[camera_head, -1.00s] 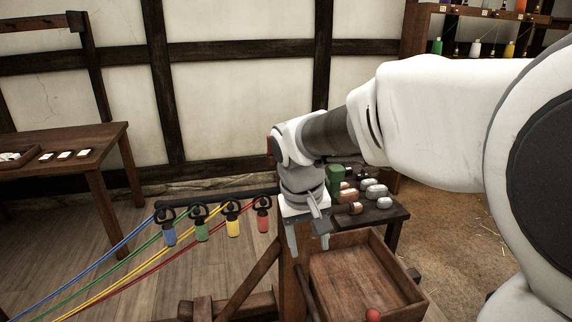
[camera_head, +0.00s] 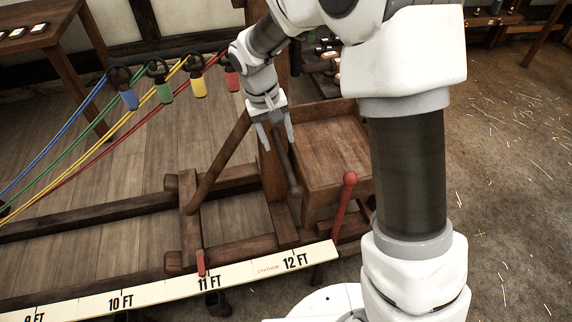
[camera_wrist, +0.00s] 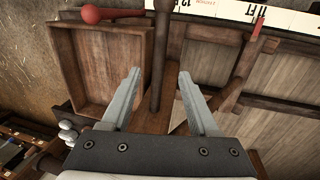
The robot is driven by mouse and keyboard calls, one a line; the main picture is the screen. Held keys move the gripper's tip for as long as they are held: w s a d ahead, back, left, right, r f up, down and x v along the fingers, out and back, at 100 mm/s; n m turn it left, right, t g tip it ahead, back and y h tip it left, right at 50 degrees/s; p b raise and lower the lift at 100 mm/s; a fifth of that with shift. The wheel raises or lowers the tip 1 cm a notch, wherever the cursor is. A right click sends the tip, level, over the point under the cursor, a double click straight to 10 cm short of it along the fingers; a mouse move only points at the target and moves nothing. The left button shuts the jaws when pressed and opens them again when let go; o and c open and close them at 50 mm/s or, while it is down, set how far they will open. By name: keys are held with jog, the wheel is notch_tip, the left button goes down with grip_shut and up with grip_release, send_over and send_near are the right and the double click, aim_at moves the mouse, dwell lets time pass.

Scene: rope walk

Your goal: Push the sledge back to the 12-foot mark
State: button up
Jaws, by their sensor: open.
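The sledge (camera_head: 190,222) is a dark wooden frame with a post, a slanted brace and an open wooden box (camera_head: 335,160) at its right. A red pointer (camera_head: 200,263) on it stands close to the 11 FT label of the white scale (camera_head: 150,293); the 12 FT label is further right. A wooden bar (camera_head: 291,178) with a rounded end sticks out by the post. My gripper (camera_head: 277,137) is open, pointing down by the post and box. In the wrist view, the bar (camera_wrist: 161,50) runs between the open fingers (camera_wrist: 160,74); contact cannot be told.
A red-knobbed lever (camera_head: 349,180) rises by the scale's right end. Four coloured ropes with hooks, among them a blue one (camera_head: 128,99), run to the left. Dark rails (camera_head: 80,220) lie under the sledge. A table (camera_head: 35,35) stands back left. Straw-strewn floor is open at right.

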aim_at(286, 164)
jog(key=f+b, duration=0.1)
jog(key=f, duration=0.2)
jog(key=d+f, duration=0.1)
jog(key=f, duration=0.2)
jog(key=d+f+b, duration=0.1)
jog(key=f, duration=0.3)
jog(key=shift+w+b, duration=0.2)
jog(key=shift+b, duration=0.1)
grip_shut()
dwell(0.9)
